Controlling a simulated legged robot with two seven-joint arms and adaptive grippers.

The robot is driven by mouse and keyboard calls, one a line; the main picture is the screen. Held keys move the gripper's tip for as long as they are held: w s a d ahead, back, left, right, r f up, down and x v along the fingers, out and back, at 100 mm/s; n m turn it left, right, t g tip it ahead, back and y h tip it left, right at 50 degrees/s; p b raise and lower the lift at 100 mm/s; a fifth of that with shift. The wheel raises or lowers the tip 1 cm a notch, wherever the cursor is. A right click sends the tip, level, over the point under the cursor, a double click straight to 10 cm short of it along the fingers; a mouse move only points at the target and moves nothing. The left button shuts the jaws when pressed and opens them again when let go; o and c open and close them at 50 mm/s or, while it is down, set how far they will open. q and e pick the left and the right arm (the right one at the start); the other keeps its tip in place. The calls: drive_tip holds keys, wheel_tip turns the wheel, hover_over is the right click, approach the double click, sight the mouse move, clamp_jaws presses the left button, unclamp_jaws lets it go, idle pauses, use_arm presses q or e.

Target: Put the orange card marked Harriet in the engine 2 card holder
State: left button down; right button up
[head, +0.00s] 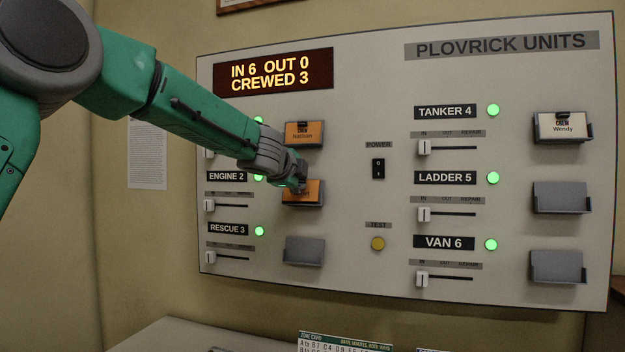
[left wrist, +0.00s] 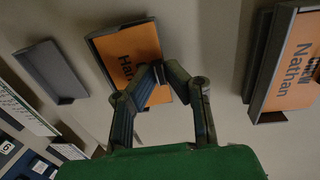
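The orange card (left wrist: 133,53) shows the letters "Ha" in the left wrist view, the rest covered by my fingers. It sits in the grey engine 2 card holder (left wrist: 97,46), on the row labelled ENGINE 2 (head: 227,177). The card also shows in the head view (head: 315,190), partly hidden by my gripper. My left gripper (left wrist: 163,73) is at the card, its fingertips closed together on it near its edge. The holder's lower lip shows in the head view (head: 303,202). My right gripper is in neither view.
An orange Nathan card (head: 303,138) fills the holder above; a white Wendy card (head: 560,125) is at TANKER 4. The rescue 3 holder (head: 304,251) below is empty. The power switch (head: 378,169) is to the right. The display (head: 272,73) reads CREWED 3.

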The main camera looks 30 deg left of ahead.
use_arm(q)
drive_tip(key=shift+a+f, duration=0.35)
drive_tip(key=shift+a, duration=0.4)
drive_tip(key=shift+f, duration=0.1)
drive_tip(key=c, duration=1.5)
unclamp_jaws()
drive_tip(key=shift+w+d, duration=0.1)
drive_tip(key=shift+d, duration=0.15)
drive_tip(key=shift+c, duration=0.2)
drive_tip(key=shift+w+d, duration=0.25)
drive_tip(key=shift+d, duration=0.7)
drive_tip(key=shift+s+r, duration=0.3)
drive_tip(key=shift+r, duration=0.05)
drive_tip(key=v, duration=0.6)
drive_tip(key=shift+s+d, duration=0.25)
drive_tip(key=shift+d, duration=0.25)
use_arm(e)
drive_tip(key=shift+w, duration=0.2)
